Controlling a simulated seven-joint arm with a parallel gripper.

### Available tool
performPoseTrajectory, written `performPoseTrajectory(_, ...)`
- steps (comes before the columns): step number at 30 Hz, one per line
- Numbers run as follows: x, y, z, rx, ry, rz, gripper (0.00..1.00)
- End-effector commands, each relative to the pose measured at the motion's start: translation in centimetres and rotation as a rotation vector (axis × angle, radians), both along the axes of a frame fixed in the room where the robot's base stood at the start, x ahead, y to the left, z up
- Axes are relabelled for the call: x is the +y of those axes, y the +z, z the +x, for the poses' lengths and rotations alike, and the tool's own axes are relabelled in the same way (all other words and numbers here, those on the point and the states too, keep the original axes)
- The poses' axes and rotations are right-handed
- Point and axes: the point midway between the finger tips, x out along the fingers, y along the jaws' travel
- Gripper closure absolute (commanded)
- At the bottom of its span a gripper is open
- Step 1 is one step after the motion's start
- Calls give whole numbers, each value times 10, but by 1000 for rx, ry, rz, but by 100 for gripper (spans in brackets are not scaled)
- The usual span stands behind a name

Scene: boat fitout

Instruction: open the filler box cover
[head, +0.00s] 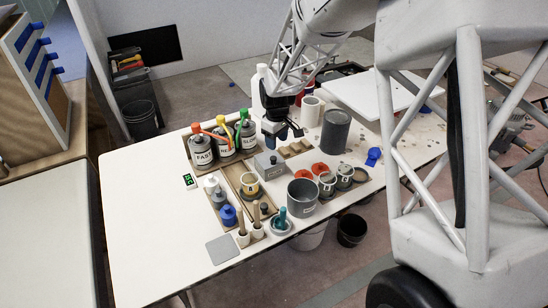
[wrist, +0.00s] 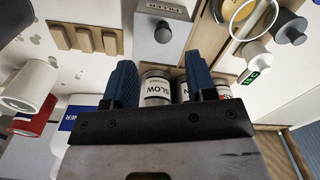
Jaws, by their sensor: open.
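The filler box (head: 270,166) is a small grey box with a knobbed cover on the white table, right of a wooden tray. The cover appears closed. In the wrist view the filler box (wrist: 172,35) is at the top centre, with its dark round knob (wrist: 163,33) and a label on its side. My gripper (head: 283,137) is above and behind the box in the head view. In the wrist view my gripper (wrist: 161,75) has its two blue fingers spread apart, with nothing held between them. The knob lies beyond the fingertips, and they look apart from it.
Labelled bottles with orange, yellow and green tops (head: 223,140) stand left of the gripper. A large grey can (head: 335,131) stands right. A grey pot (head: 301,198) and small open tins are in front. A slotted wooden block (head: 295,148) lies beside the box. The table's left side is clear.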

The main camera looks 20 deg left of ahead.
Motion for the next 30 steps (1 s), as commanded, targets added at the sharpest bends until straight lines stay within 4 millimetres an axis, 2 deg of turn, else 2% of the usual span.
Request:
performPoseTrajectory(6, 11, -10, 3, 4, 23, -2, 49)
performPoseTrajectory(20, 11, -14, 3, 4, 23, -3, 49)
performPoseTrajectory(30, 11, -44, 3, 4, 23, -3, 49)
